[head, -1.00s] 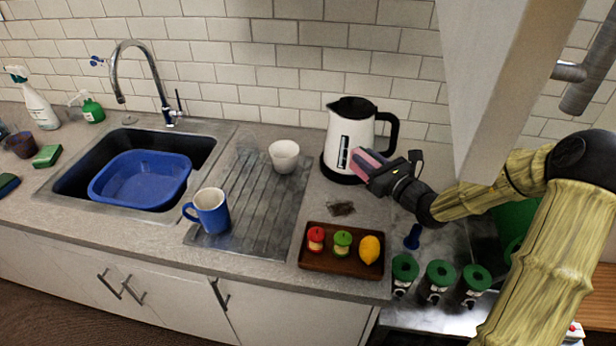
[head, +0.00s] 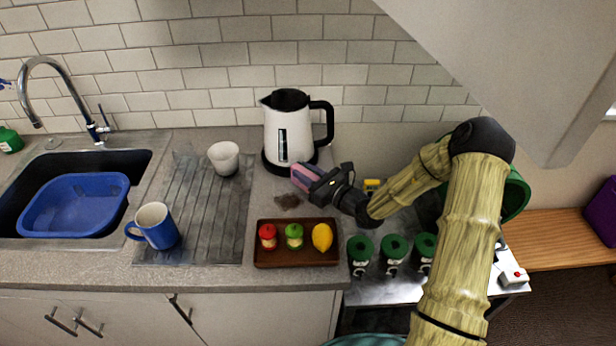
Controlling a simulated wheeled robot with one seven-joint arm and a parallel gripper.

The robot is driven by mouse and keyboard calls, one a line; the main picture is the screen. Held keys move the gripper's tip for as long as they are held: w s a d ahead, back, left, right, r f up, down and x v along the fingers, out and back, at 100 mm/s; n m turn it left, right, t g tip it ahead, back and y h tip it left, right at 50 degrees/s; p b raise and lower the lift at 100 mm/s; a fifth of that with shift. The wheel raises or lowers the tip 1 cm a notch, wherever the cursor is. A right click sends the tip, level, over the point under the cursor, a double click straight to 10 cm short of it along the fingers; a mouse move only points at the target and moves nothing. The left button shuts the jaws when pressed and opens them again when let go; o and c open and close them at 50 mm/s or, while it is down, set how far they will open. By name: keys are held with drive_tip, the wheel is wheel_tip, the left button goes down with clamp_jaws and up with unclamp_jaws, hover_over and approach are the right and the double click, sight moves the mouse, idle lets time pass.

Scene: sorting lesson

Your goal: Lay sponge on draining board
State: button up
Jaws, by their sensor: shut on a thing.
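The sponge (head: 303,178) is a small pink block. My gripper (head: 312,181) is shut on it and holds it just in front of the kettle's base, above the counter. The jaws hide part of the sponge, and I cannot tell its exact height. The draining board (head: 205,222) is a grey ribbed surface left of my gripper, beside the sink. A white cup (head: 224,158) stands at its back and a blue mug (head: 156,228) near its front left.
A white kettle (head: 287,132) stands behind my gripper. A wooden tray (head: 296,258) holds a red-topped item, a green-topped item and a lemon. The board's middle and right are clear. A blue basin (head: 75,208) sits in the sink.

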drive_tip(key=shift+s+d+f, duration=0.1)
drive_tip(key=shift+f, duration=0.7)
drive_tip(key=shift+f, duration=0.15)
drive_tip(key=o, duration=1)
drive_tip(key=b+v, duration=0.1)
drive_tip(key=v, duration=1.1)
drive_tip(key=shift+b, duration=0.35)
